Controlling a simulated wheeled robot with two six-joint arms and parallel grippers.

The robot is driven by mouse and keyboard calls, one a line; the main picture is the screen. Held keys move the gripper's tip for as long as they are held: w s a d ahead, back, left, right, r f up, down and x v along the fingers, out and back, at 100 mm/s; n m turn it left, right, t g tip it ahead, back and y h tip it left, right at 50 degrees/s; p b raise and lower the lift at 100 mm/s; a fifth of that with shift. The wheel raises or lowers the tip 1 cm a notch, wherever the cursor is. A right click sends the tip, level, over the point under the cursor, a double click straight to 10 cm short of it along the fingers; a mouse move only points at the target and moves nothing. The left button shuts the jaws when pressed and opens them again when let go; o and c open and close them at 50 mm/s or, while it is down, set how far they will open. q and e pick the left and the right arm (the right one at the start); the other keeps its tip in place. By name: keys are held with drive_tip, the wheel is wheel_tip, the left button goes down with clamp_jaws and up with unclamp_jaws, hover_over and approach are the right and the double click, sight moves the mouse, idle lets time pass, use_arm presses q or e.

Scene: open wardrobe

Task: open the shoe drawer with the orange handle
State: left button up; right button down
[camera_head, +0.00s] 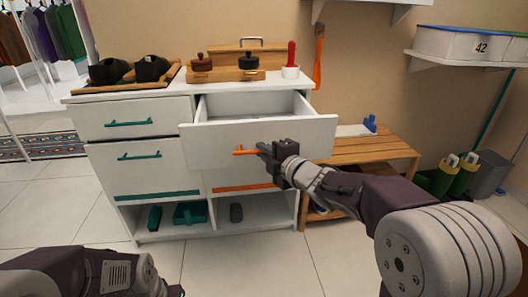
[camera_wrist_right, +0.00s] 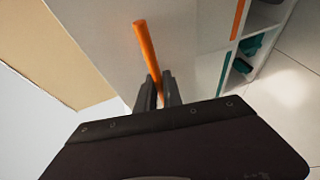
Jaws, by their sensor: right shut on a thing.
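The white drawer (camera_head: 215,145) at the upper right of the white cabinet is pulled well out, and its inside (camera_head: 255,105) looks empty. An orange bar handle (camera_head: 243,152) is on its front. My right gripper (camera_head: 267,150) is shut on the right part of this handle. In the right wrist view, the orange handle (camera_wrist_right: 147,45) runs down between the two dark fingers of my right gripper (camera_wrist_right: 158,92). Below the open drawer is a front with an orange strip (camera_head: 243,188), partly hidden by the drawer. My left arm shows at the bottom left, but its gripper is out of view.
Teal-handled drawers (camera_head: 130,123) on the left are shut. Lower cubbies hold teal items (camera_head: 190,213) and a dark item (camera_head: 236,212). A wooden bench (camera_head: 370,150) stands close on the right. Boxes and a red-handled item (camera_head: 291,55) stand on top. The floor in front is clear.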

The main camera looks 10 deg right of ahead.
drive_tip(key=c, duration=1.8)
unclamp_jaws()
drive_tip(key=shift+o, duration=0.2)
drive_tip(key=p+v, duration=0.3)
drive_tip(key=v, duration=0.6)
